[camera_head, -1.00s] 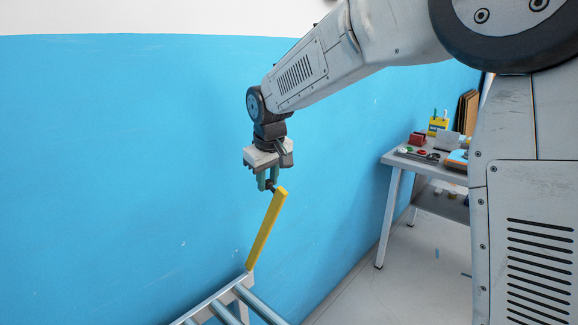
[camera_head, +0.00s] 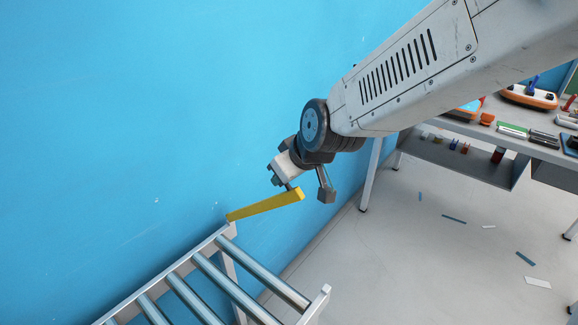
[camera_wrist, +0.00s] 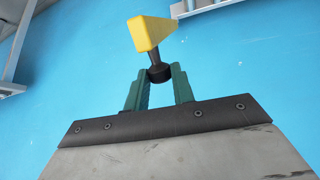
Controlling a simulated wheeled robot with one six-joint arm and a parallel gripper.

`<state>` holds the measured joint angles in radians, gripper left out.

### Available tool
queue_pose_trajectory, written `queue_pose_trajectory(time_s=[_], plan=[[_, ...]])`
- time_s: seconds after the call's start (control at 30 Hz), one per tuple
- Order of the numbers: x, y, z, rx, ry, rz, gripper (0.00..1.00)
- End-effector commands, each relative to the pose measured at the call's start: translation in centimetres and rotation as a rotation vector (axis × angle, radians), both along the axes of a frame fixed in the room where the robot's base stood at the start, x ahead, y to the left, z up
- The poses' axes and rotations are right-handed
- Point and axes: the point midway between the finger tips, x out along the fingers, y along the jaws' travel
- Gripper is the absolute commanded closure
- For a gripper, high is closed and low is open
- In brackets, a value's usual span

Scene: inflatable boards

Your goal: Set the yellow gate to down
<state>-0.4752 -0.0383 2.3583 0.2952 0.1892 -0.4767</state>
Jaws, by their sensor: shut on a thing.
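The yellow gate (camera_head: 265,207) is a flat bar hinged at the end post of a roller conveyor (camera_head: 222,285). In the head view it slopes gently upward from the hinge to its free end on the right, close to level. My gripper (camera_head: 290,186) is beside the bar's free part, partly hidden behind my wrist. In the wrist view, the green fingers of my gripper (camera_wrist: 159,84) are shut on a dark knob (camera_wrist: 159,73) that joins the yellow gate (camera_wrist: 151,33) by a short stem.
The blue wall (camera_head: 130,110) stands close behind the gate and my gripper. A workbench (camera_head: 480,140) with several small items is at the right. Scraps (camera_head: 454,219) lie on the grey floor, which is otherwise open between conveyor and bench.

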Motion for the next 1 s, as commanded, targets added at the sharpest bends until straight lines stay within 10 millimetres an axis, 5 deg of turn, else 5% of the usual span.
queue_pose_trajectory(time_s=[0.37, 0.4, 0.5, 0.77, 1.0], plan=[[-0.1, 0.1, 0.0, 0.003, -0.003, 0.002, 1.00], [-0.1, 0.1, 0.0, 0.003, -0.003, 0.002, 0.72], [0.0, 0.1, 0.0, 0.003, -0.003, 0.002, 0.54], [-0.1, -0.1, 0.0, 0.002, -0.002, -0.001, 0.54], [-1.3, -0.9, 2.1, 0.003, -0.005, 0.000, 0.54]])
